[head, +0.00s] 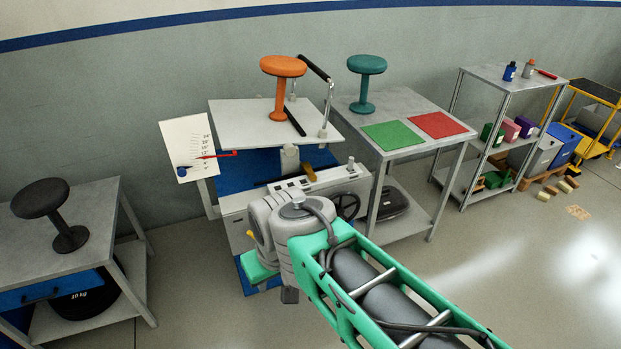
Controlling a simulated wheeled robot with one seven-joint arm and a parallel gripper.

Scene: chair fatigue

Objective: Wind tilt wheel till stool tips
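An orange stool (283,82) stands on the white tilt platform (240,125) of a test rig and looks upright. A dark spoked handwheel (346,206), which looks like the tilt wheel, sits on the rig's front right, partly hidden by my arm. A white angle scale (189,146) with a red pointer (212,155) is at the platform's left; the exact reading is too small to tell. My gripper (289,295) is at the arm's end, low in front of the rig and left of the wheel. Its fingers are mostly hidden, so its opening is unclear.
A black stool (43,210) stands on the left table. A teal stool (366,80) stands on the right table with a green mat (392,136) and a red mat (438,125). Farther right is a shelf rack (499,82).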

